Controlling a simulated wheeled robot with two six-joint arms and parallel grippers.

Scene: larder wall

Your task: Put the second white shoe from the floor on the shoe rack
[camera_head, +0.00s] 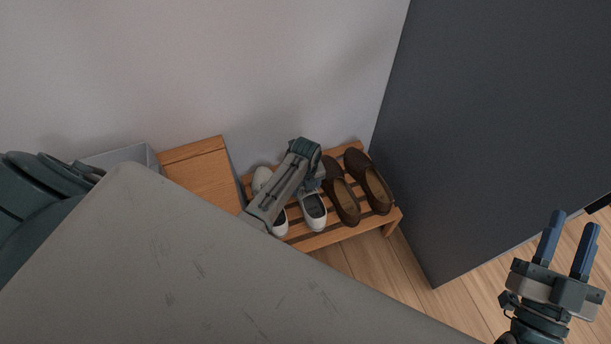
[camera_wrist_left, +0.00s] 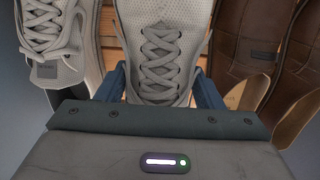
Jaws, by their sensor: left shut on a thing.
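A white laced shoe (camera_head: 315,211) is at the wooden shoe rack (camera_head: 333,236), between the other white shoe and the brown shoes. My left gripper (camera_head: 311,186) is shut on it from above, one finger on each side. In the left wrist view the held shoe (camera_wrist_left: 160,45) shows its laces between the fingers. The other white shoe (camera_head: 262,178) is on the rack to the left, partly hidden by my left arm; it also shows in the left wrist view (camera_wrist_left: 47,40). Whether the held shoe's sole touches the slats is hard to tell. My right gripper (camera_head: 573,225) is open and empty.
Two brown shoes (camera_head: 343,198) (camera_head: 373,186) stand on the rack's right side. A wooden box or cabinet (camera_head: 200,178) and a grey bin (camera_head: 140,155) stand to the left. A dark panel (camera_head: 470,130) rises close on the right. Bare floor (camera_head: 375,275) shows in front.

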